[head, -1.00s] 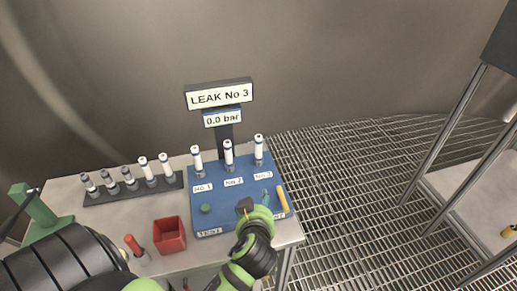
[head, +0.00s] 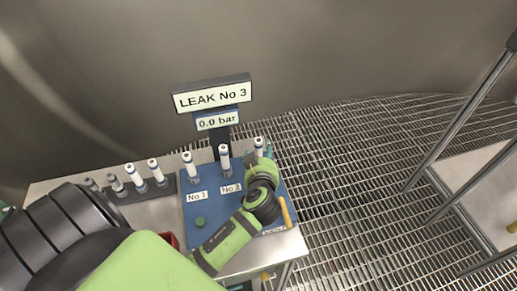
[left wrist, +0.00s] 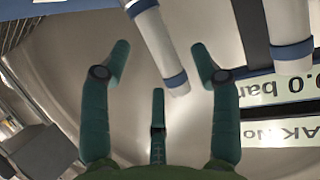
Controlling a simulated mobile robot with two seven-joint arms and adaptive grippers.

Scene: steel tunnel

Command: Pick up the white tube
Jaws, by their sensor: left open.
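Three white tubes with blue bands stand upright on the blue test panel (head: 190,212): one at No 1 (head: 189,163), one at No 2 (head: 225,157), and one (head: 259,145) at the right end, behind my left gripper (head: 262,157). My left gripper is open beside the right-end tube; its fingers partly hide that tube's lower part. In the left wrist view a white tube (left wrist: 158,42) runs between the spread teal fingers, its blue-banded end near them. I cannot tell whether any finger touches it. A second tube (left wrist: 287,25) shows at the right. My right gripper is not in view.
A sign reading LEAK No 3 (head: 212,96) stands behind the panel, with a 0.0 bar display (head: 217,120) below. A dark rack (head: 165,188) holds several tubes at the left. A yellow bar (head: 286,212) lies at the panel's right. Grating floor is open to the right.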

